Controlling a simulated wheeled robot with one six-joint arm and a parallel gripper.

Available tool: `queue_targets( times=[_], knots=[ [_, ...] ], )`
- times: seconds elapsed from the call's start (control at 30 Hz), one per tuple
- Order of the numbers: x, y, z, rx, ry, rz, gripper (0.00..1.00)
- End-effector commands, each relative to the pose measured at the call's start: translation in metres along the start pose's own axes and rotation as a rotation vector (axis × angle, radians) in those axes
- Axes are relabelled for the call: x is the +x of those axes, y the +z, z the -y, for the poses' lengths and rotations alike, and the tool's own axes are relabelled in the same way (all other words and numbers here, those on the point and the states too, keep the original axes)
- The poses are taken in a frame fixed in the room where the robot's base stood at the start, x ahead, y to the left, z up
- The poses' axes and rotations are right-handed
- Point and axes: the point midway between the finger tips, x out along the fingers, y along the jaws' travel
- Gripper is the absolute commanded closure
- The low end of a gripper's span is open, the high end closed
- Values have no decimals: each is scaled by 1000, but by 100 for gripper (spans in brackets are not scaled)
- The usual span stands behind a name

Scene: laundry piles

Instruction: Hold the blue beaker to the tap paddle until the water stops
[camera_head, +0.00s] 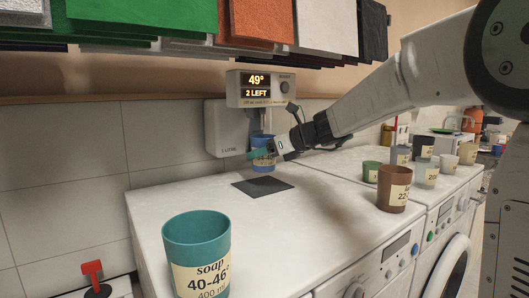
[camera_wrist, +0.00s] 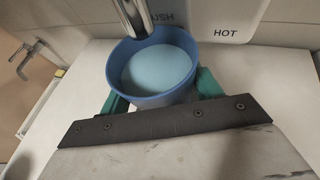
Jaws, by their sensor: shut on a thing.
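The blue beaker (camera_head: 265,162) is upright under the tap unit (camera_head: 258,88) on the wall, with a pale label. My gripper (camera_head: 263,153) is shut on it, one teal finger at each side in the wrist view. There the beaker (camera_wrist: 150,98) holds pale blue liquid, its surface below the rim. The metal spout (camera_wrist: 136,18) hangs over its far rim. A panel behind it reads "USH", partly covered, and "HOT". I cannot tell whether the beaker touches the paddle or whether water runs.
A dark mat (camera_head: 262,187) lies on the white machine top below the beaker. A teal soap beaker (camera_head: 197,258) labelled 40-46° stands at the front left. A brown beaker (camera_head: 394,189) and several others stand right. Folded cloths (camera_head: 256,18) sit on the shelf above.

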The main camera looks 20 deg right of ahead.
Motion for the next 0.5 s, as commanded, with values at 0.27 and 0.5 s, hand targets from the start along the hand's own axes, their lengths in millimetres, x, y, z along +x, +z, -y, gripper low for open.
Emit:
queue_targets(
  times=[0.27, 0.5],
  knots=[
    [-8, -2, -3, 0, -1, 1, 58],
    [-20, -8, -9, 0, 0, 1, 58]
  ],
)
